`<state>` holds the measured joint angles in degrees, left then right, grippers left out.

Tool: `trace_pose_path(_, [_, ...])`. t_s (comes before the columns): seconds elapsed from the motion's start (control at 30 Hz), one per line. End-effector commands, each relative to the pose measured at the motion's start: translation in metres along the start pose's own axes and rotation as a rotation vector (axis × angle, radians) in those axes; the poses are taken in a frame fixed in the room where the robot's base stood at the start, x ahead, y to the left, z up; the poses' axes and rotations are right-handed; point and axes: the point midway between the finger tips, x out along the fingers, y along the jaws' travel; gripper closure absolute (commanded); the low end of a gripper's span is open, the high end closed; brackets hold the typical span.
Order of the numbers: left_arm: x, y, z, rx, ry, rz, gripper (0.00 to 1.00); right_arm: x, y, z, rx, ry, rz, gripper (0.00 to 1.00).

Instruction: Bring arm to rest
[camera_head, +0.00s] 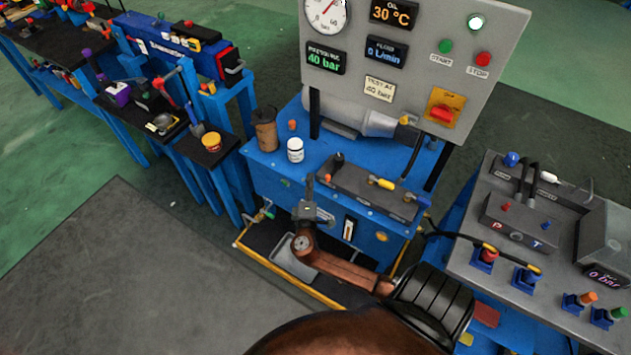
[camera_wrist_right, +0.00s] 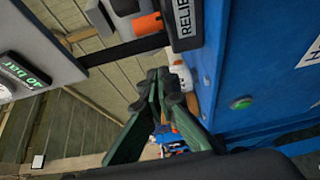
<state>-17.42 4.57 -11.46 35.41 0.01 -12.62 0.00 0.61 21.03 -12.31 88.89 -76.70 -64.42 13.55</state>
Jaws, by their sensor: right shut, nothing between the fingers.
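My right arm (camera_head: 345,268) comes in from the bottom of the head view, brown with a black ribbed section. Its right gripper (camera_head: 310,183) is raised in front of the blue bench, left of the dark block with coloured fittings. In the right wrist view the dark green fingers of the right gripper (camera_wrist_right: 160,82) meet at their tips, shut and empty. A white bottle (camera_wrist_right: 181,75) shows just beyond the fingertips there. My left gripper is not in view.
The blue bench (camera_head: 262,165) carries a brown cup (camera_head: 265,130), a white jar (camera_head: 295,150) and the dark valve block (camera_head: 365,190). A gauge panel (camera_head: 415,60) stands behind. A grey console (camera_head: 530,240) is at right, tool tables (camera_head: 210,145) at left. The floor at lower left is clear.

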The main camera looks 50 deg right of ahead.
Motion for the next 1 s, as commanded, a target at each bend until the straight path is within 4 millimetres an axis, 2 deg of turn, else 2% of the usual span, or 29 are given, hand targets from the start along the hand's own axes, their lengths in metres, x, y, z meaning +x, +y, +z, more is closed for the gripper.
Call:
trace_pose_path(0.03, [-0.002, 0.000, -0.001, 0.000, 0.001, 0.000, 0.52, -0.013, -0.003, 0.003, -0.001, -0.002, -0.005, 1.00])
trace_pose_path(0.2, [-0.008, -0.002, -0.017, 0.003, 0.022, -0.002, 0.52, -0.053, 0.001, 0.002, 0.001, 0.007, -0.002, 1.00])
trace_pose_path(0.4, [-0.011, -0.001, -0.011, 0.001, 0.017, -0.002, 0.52, -0.086, 0.000, 0.003, 0.001, 0.010, -0.002, 1.00])
trace_pose_path(0.6, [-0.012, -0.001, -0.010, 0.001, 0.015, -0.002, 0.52, -0.100, 0.000, 0.006, 0.001, 0.009, 0.000, 1.00])
trace_pose_path(0.87, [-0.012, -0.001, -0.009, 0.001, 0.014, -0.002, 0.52, -0.100, -0.002, 0.007, -0.001, 0.008, -0.004, 1.00])
trace_pose_path(0.93, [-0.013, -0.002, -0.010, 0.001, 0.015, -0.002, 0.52, -0.099, -0.011, 0.008, -0.009, 0.011, -0.027, 1.00])
trace_pose_path(1.0, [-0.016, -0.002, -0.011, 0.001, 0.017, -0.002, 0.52, -0.098, -0.033, 0.011, -0.025, 0.015, -0.082, 1.00])
